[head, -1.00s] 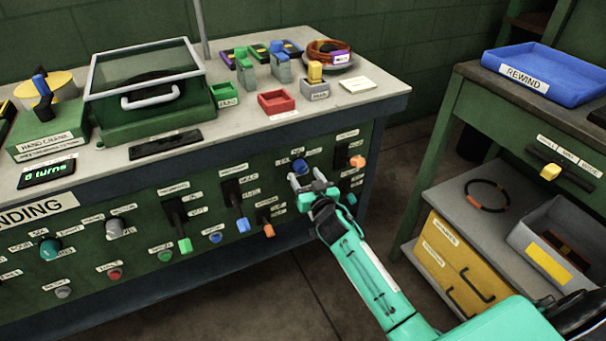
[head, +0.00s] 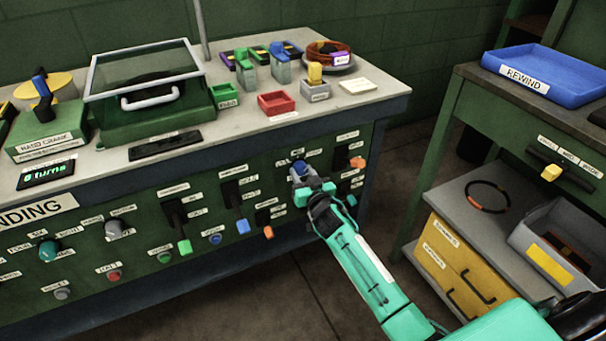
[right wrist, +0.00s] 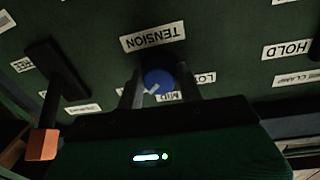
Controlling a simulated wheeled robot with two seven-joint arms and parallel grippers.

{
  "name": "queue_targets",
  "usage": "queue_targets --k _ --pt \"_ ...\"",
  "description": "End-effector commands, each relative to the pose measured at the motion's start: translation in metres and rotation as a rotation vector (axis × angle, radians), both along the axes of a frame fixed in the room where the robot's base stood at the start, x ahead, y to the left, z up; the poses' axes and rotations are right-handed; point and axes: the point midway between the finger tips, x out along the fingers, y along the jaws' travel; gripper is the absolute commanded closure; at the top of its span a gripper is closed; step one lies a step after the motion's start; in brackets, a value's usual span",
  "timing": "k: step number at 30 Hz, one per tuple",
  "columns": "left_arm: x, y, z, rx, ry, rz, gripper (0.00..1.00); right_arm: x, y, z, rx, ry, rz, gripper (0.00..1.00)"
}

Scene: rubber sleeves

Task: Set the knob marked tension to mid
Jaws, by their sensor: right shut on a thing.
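The blue tension knob (head: 299,166) sits on the green front panel, near the panel's right end. In the right wrist view the knob (right wrist: 158,79) is under an upside-down TENSION label (right wrist: 152,36). A MID label (right wrist: 168,97) is just below it and a LO label (right wrist: 205,78) is to its right. The white mark on the knob points down and left, near the left end of MID. My right gripper (head: 301,176) is at the panel, its two fingers (right wrist: 160,88) shut on the knob's sides. Part of the knob's lower area is hidden. My left gripper is out of view.
An orange-tipped lever (right wrist: 42,142) stands left of the knob in the wrist view. The side table (head: 450,110) stands to the right, with floor between.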

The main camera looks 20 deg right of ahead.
Motion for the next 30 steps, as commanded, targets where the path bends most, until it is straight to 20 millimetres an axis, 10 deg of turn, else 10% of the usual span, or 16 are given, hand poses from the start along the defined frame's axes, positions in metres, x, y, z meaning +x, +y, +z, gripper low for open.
queue_targets --k 30 --pt "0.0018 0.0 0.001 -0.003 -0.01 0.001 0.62 0.0 -0.0027 -0.0017 -0.69 -0.054 -0.001 0.86"
